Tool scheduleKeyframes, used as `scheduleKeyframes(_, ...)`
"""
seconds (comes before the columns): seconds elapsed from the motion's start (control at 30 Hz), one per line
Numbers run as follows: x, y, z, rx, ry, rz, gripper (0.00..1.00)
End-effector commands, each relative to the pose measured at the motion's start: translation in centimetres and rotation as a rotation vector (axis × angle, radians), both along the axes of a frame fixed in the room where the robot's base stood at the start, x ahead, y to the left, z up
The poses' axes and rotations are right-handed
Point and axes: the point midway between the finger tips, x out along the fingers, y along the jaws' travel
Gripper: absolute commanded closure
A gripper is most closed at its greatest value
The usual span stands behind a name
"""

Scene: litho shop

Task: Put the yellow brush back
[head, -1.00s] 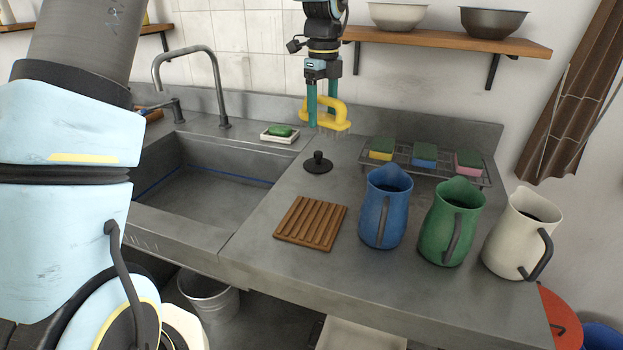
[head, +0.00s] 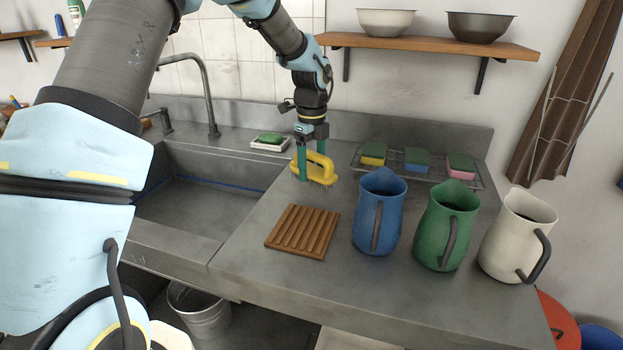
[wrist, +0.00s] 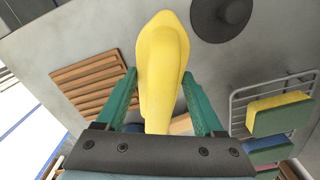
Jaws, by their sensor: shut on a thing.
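The yellow brush (head: 320,174), with its looped handle, is between the green fingers of my gripper (head: 310,166) in the head view. My gripper is shut on it, low over the counter right of the sink; I cannot tell whether the bristles touch the counter. In the wrist view the brush (wrist: 162,65) fills the middle, between the two fingers (wrist: 160,100). A black round knobbed piece (wrist: 220,14) lies on the counter beyond it in the wrist view; in the head view the brush and gripper hide it.
A slatted wooden rack (head: 302,232) lies in front. Blue (head: 378,212), green (head: 446,225) and cream (head: 515,236) jugs stand to the right. A wire rack (head: 480,182) holds three sponges.

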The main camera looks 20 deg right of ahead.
Motion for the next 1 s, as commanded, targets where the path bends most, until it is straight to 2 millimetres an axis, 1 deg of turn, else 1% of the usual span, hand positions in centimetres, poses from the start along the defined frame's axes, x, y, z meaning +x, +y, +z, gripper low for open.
scheduleKeyframes(0.17, 0.0, 0.1, -1.4, 0.003, 0.001, 0.0, 0.75)
scheduleKeyframes(0.3, -0.1, 0.1, -3.3, 0.002, 0.002, -0.001, 0.75)
scheduleKeyframes(0.37, -0.1, 0.1, -3.9, 0.002, 0.001, -0.001, 0.75)
scheduleKeyframes(0.67, 0.0, 0.0, -4.2, -0.001, 0.0, 0.0, 0.75)
scheduleKeyframes(0.7, 0.0, 0.0, -4.3, 0.0, 0.0, 0.0, 0.29)
scheduleKeyframes(0.93, 0.0, 0.0, -4.3, 0.0, 0.0, 0.0, 0.04)
scheduleKeyframes(0.97, 0.0, 0.0, -4.3, 0.0, 0.0, 0.0, 0.01)
scheduleKeyframes(1.0, 0.0, 0.0, -4.3, 0.0, 0.0, 0.0, 0.01)
